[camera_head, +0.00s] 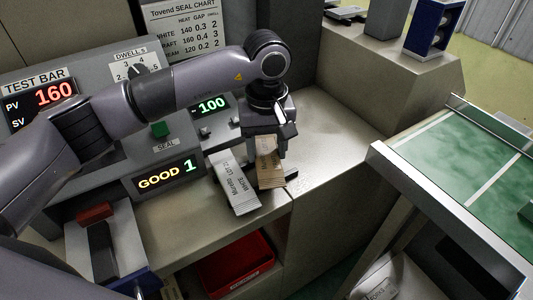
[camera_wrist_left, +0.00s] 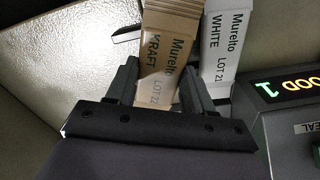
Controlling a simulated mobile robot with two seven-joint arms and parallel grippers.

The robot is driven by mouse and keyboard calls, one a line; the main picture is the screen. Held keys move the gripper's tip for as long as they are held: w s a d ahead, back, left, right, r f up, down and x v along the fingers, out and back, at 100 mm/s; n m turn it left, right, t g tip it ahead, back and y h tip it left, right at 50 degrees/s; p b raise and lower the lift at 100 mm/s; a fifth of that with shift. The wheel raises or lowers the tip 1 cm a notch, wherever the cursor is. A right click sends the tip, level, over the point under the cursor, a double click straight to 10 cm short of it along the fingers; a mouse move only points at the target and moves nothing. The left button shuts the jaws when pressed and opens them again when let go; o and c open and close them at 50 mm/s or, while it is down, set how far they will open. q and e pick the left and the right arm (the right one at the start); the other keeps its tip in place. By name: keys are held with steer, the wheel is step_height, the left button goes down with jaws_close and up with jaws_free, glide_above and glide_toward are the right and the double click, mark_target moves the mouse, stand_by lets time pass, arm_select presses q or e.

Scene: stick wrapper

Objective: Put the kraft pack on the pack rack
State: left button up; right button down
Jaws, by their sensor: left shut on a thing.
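The kraft pack (camera_head: 270,173) is a brown packet. My left gripper (camera_head: 268,147) is shut on it from above, at the bench's front edge. In the left wrist view the kraft pack (camera_wrist_left: 168,45), printed "KRAFT", sits between the fingers of the left gripper (camera_wrist_left: 162,92). A white pack (camera_head: 236,186), printed "WHITE", lies slanted just left of it; it also shows in the left wrist view (camera_wrist_left: 222,45). A dark bar shows by the two packs; I cannot tell whether it is the pack rack, or whether the kraft pack rests on anything. My right gripper is not in view.
The sealing machine with a "GOOD 1" display (camera_head: 167,177) stands left of the packs. A red bin (camera_head: 236,268) is below the bench edge. The bench top (camera_head: 335,130) to the right is clear. A green-topped table (camera_head: 450,150) stands farther right.

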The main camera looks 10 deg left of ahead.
mark_target(267, 153)
arm_select(q)
step_height(267, 153, down, 2)
steer(key=shift+f, duration=0.25)
steer(key=shift+f, duration=0.2)
steer(key=o, duration=1.1)
steer(key=shift+r, duration=0.1)
steer(key=shift+r, duration=0.15)
step_height(267, 153, up, 12)
steer(key=b, duration=0.1)
